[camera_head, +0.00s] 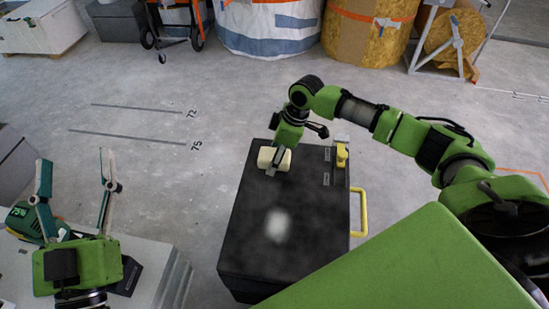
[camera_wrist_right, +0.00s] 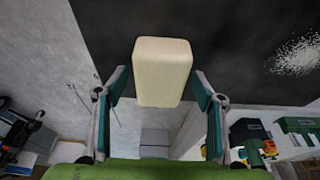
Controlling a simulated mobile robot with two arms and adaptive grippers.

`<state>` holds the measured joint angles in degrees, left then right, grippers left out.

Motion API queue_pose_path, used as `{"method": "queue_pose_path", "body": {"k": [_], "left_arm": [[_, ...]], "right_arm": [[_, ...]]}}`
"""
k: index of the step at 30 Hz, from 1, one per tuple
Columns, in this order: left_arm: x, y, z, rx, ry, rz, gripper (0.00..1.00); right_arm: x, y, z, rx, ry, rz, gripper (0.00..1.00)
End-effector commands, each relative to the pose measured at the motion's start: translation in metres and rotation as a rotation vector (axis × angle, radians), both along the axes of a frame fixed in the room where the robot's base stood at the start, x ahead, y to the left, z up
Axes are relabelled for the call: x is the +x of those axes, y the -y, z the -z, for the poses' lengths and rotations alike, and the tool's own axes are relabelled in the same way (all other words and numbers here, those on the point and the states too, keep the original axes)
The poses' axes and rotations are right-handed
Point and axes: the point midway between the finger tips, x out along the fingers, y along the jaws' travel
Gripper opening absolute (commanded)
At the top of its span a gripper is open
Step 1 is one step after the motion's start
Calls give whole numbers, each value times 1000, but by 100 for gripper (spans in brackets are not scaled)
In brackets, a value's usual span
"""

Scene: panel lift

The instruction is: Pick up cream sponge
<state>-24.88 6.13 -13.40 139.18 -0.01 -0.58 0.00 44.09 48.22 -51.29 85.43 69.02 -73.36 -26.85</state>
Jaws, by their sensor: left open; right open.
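The cream sponge (camera_head: 266,158) lies on the far left part of the black box top (camera_head: 310,232). It also shows in the right wrist view (camera_wrist_right: 162,72), between and just beyond the two fingers. My right gripper (camera_head: 281,163) is at the sponge from above, with its fingers around or beside it; the head view does not show contact clearly. In the right wrist view the right gripper (camera_wrist_right: 162,92) is open, with a gap visible on both sides of the sponge. My left gripper (camera_head: 76,182) is open and empty, pointing up at the lower left.
A whitish powder patch (camera_head: 278,225) marks the black top. A yellow handle (camera_head: 364,212) and a yellow part (camera_head: 342,155) are at the box's right side. A grey surface (camera_head: 150,265) with a green power tool (camera_head: 22,220) is at lower left. Open floor lies between.

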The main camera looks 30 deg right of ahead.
Motion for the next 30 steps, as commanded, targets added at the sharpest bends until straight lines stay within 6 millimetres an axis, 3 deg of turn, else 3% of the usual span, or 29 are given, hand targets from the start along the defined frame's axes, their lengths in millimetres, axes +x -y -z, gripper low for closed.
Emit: {"method": "queue_pose_path", "body": {"k": [15,16,20,30], "left_arm": [[1,0,4,5,-17,-1,61],[1,-1,4,5,-17,-1,61],[1,-1,4,5,-16,-1,61],[1,0,3,4,-13,-1,61]], "right_arm": [[0,0,0,0,0,0,62],[0,0,0,0,0,0,60],[0,0,0,0,0,0,26],[0,0,0,0,0,0,24]]}}
